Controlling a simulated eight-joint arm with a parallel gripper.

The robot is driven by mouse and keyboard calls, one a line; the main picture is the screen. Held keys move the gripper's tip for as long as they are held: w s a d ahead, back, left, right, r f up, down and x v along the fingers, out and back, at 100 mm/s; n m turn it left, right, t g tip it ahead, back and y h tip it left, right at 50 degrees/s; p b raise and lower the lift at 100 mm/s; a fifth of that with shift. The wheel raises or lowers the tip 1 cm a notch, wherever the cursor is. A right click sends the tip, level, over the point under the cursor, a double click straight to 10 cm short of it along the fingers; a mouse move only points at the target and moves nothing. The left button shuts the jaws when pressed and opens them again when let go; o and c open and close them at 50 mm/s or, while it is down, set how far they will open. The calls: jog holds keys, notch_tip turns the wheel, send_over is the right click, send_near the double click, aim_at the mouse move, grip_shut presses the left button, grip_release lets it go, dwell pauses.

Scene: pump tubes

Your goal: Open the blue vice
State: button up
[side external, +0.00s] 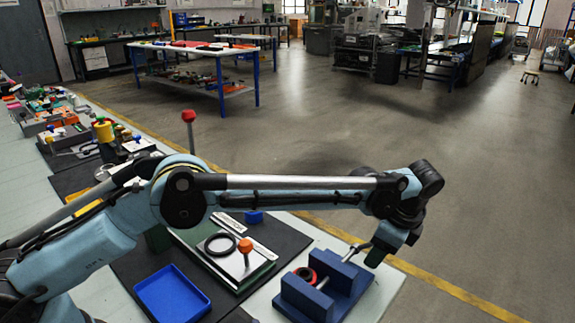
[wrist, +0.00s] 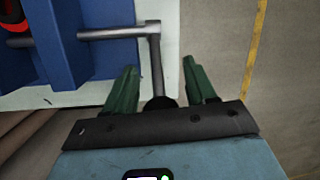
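The blue vice (side external: 335,290) sits at the front right corner of the table. In the wrist view its blue body (wrist: 62,40) is at the upper left. A grey screw rod with a cranked handle (wrist: 157,58) sticks out from its right side. The handle ends in a black knob (wrist: 160,103). My gripper (side external: 372,257) is at the handle; in the wrist view its two green fingers (wrist: 160,78) are open on either side of the handle and knob, with gaps visible. A red and black round part (side external: 305,274) is between the vice jaws; only its edge shows in the wrist view.
A blue tray (side external: 172,296) and a plate with a black ring and an orange-knobbed lever (side external: 246,252) lie left of the vice. A small blue block (side external: 254,217) is behind them. The table edge is close to the vice, with open floor beyond.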

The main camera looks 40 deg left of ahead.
jog(key=v, duration=0.7)
jog(key=shift+r, duration=0.25)
dwell(0.4)
jog(key=shift+a+r, duration=0.2)
jog(key=shift+r, duration=0.05)
jog(key=s+a+r+n+t+h, duration=0.1)
jog(key=s+a+r+n, duration=0.3)
jog(key=a, duration=0.3)
jog(key=s+a+r+n+t+h, duration=0.1)
jog(key=s+a+r+n, duration=0.15)
jog(key=a+r, duration=0.4)
jog(key=s+a+f+n+t, duration=0.2)
jog(key=s+a+f+n, duration=0.2)
jog(key=s+a+n, duration=0.1)
jog(key=s+a+f+n+t+h, duration=0.1)
jog(key=s+a+f+n+t, duration=0.1)
jog(key=s+a+f+n, duration=0.2)
jog(key=s+a, duration=0.3)
jog(key=s, duration=0.3)
jog(key=shift+f+n, duration=0.35)
